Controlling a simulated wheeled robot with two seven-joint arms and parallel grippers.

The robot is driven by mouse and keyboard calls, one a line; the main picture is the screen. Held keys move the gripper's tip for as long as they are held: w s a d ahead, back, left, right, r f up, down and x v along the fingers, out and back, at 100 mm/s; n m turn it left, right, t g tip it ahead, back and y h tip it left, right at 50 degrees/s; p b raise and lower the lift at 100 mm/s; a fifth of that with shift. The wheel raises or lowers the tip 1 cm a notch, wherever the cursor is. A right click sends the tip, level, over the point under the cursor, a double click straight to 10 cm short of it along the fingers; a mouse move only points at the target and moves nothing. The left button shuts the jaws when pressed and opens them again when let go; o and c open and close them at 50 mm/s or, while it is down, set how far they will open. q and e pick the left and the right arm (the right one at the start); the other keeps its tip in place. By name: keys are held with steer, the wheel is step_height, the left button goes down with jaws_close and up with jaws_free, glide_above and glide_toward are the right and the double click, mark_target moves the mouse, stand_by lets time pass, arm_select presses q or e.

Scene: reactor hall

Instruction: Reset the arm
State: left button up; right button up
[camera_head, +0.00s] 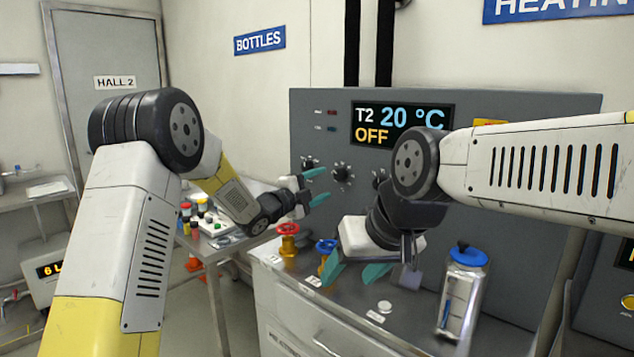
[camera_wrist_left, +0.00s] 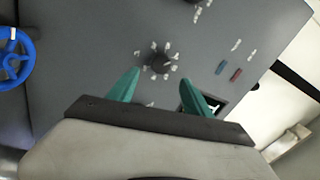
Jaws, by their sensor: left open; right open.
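My left gripper (camera_head: 318,186) is open and empty, held in front of the left side of the grey control panel (camera_head: 320,112). In the left wrist view its teal fingers (camera_wrist_left: 160,92) are spread apart, with a dark knob (camera_wrist_left: 161,63) showing between and beyond them. I cannot tell from these views whether they touch the panel. My right gripper (camera_head: 350,275) is open, lower, over the counter in front of the panel. It points down and to the left, and I see nothing held between its fingers.
A clear bottle with a blue cap (camera_head: 462,290) stands right of my right gripper. A red valve wheel (camera_head: 288,229) and a blue valve wheel (camera_head: 326,246) are at the counter's left. A side table (camera_head: 216,240) holds small bottles. The display (camera_head: 400,124) reads T2 20 °C OFF.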

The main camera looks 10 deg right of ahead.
arm_select(q)
steer(key=shift+s+a, duration=0.25)
steer(key=shift+a, duration=0.1)
steer(key=s+a+r+n+y, duration=0.25)
steer(key=a+n+y, duration=0.2)
steer(key=a, duration=0.35)
steer(key=s+a+r+n+t+y, duration=0.1)
steer(key=s+a+r+n+y, duration=0.2)
steer(key=a+n, duration=0.4)
steer(key=s+a+r+n+y, duration=0.1)
steer(key=s+a+n+y, duration=0.35)
steer(key=a, duration=0.45)
steer(key=s+a+f+n+g, duration=0.2)
steer(key=s+n, duration=0.1)
steer(key=s, duration=0.6)
steer(key=s+a+f+n+g, duration=0.2)
steer(key=s+f+n, duration=0.1)
steer(key=s, duration=0.7)
steer(key=s+a+f+n+g, duration=0.2)
steer(key=s+f+n, duration=0.1)
steer(key=s, duration=0.7)
steer(key=shift+s+a+f+n+y, duration=0.15)
steer(key=shift+f+n+y, duration=0.1)
steer(key=shift+n+y, duration=0.05)
